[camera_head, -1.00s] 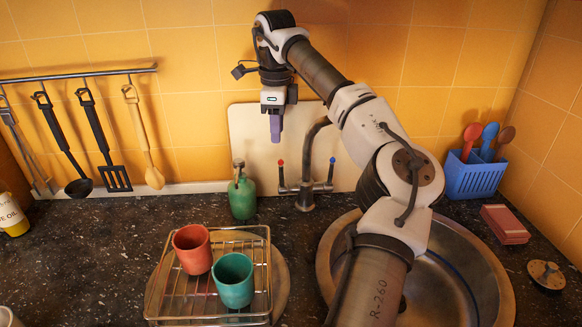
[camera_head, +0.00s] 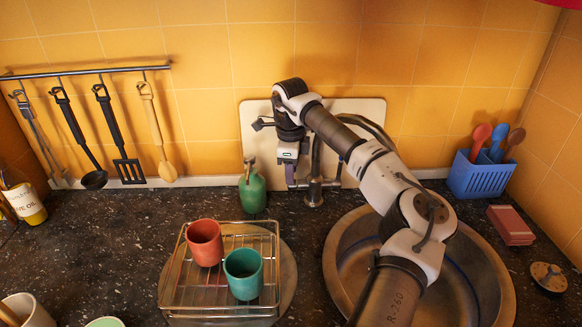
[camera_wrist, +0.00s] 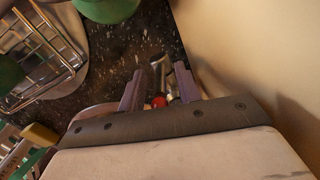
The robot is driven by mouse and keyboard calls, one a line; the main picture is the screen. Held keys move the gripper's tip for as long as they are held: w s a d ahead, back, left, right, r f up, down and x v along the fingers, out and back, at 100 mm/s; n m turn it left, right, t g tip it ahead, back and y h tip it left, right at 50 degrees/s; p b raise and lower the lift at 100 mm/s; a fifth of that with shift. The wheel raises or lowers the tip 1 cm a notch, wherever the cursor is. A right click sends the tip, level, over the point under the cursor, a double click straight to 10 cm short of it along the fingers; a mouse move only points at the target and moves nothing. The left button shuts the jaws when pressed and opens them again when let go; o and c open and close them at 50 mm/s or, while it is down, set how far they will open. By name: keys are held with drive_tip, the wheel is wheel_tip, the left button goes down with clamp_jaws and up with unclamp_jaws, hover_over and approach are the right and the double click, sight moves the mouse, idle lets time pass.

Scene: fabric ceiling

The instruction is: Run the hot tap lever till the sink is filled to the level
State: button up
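The metal tap (camera_head: 315,192) stands behind the round sink (camera_head: 331,262), in front of a pale board. In the wrist view the red-tipped hot tap lever (camera_wrist: 159,101) shows between the two purple fingers of my gripper (camera_wrist: 159,72). The fingers are apart, and I cannot tell whether either touches the lever. In the head view my gripper (camera_head: 290,175) points down at the left of the tap and hides the red tip. My arm crosses over the sink and hides part of it. No tap stream or water surface is clear to see.
A wire rack (camera_head: 188,295) with a red cup (camera_head: 204,243) and a teal cup (camera_head: 243,273) stands left of the sink. A green bottle (camera_head: 252,192) stands close left of my gripper. A blue utensil holder (camera_head: 482,177) is at the right.

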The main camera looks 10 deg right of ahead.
clamp_jaws()
